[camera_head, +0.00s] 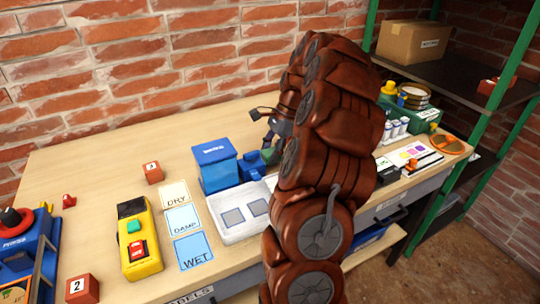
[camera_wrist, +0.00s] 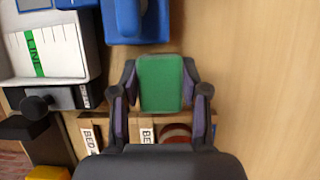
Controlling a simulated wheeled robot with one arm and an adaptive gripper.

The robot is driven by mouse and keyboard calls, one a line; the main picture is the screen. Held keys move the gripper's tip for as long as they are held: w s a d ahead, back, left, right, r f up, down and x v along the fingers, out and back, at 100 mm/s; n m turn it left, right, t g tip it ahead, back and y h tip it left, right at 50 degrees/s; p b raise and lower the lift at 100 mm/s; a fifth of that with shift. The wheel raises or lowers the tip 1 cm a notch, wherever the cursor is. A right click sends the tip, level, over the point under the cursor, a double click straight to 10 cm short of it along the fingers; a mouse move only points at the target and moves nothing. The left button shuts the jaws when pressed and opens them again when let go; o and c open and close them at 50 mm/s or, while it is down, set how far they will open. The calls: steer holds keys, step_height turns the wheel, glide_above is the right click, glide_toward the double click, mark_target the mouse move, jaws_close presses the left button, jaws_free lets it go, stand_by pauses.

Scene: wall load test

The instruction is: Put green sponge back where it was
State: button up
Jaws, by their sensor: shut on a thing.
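The green sponge (camera_wrist: 161,84) sits between the two fingers of my gripper (camera_wrist: 160,74) in the wrist view, its flat green face toward the camera. The fingers are shut on its left and right sides. In the head view my gripper (camera_head: 270,130) is over the back of the table, just right of the blue box (camera_head: 214,164). A small green patch of the sponge (camera_head: 268,155) shows below it. My arm hides much of the table behind it, so I cannot tell whether the sponge touches anything underneath.
A white tray (camera_head: 222,204) with grey squares lies in front of the blue box. DRY, DAMP and WET cards (camera_head: 183,220) and a yellow button box (camera_head: 138,246) are farther left. In the wrist view, wooden compartments (camera_wrist: 118,120) lie below the sponge; bare tabletop (camera_wrist: 265,90) is right.

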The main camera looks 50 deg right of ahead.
steer(key=shift+f, duration=0.55)
steer(key=o, duration=1.1)
steer(key=shift+f, duration=0.1)
steer(key=v, duration=1.2)
steer(key=shift+a, duration=0.1)
